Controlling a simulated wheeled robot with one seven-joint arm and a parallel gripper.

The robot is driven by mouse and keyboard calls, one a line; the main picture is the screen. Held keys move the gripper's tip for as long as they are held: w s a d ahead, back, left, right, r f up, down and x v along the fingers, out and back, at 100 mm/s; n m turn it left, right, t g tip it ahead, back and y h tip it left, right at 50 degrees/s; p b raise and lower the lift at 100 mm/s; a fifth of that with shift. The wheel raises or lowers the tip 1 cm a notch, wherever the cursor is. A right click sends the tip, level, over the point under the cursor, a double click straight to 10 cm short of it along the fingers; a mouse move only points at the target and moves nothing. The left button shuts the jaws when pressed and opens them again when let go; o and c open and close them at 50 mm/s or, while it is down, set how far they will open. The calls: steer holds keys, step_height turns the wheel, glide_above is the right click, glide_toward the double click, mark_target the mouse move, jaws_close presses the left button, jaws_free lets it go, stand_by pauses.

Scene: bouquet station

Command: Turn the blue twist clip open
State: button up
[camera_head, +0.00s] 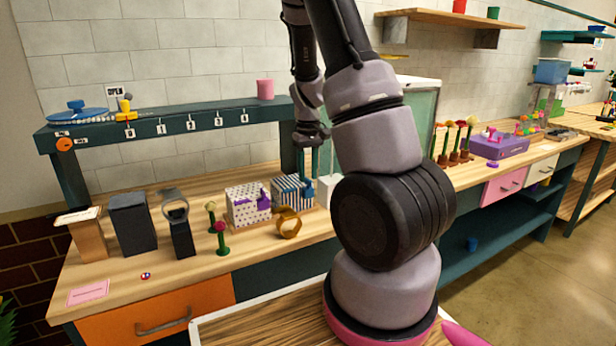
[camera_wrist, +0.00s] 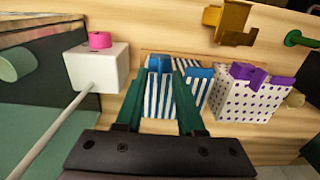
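The blue twist clip (camera_wrist: 160,65) sits on a blue-and-white striped box (camera_wrist: 160,98); another blue part (camera_wrist: 200,72) shows just to its right. In the head view the striped box (camera_head: 290,190) stands on the bench, partly behind other things, with some blue (camera_head: 308,191) at its right side. My gripper (camera_wrist: 159,70) has its two green fingers apart, over the striped box. The blue clip shows between the fingertips; I cannot tell whether they touch it. In the head view my gripper (camera_head: 316,165) points down just above the striped box.
A dotted box (camera_wrist: 243,100) with a purple clip (camera_wrist: 250,75) stands close on the right. A white block (camera_wrist: 97,65) with a pink knob (camera_wrist: 100,40) and a pale rod is on the left. A gold ring holder (camera_head: 288,222) stands in front of the boxes.

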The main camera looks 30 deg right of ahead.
steer(key=shift+f, duration=0.7)
jaws_close()
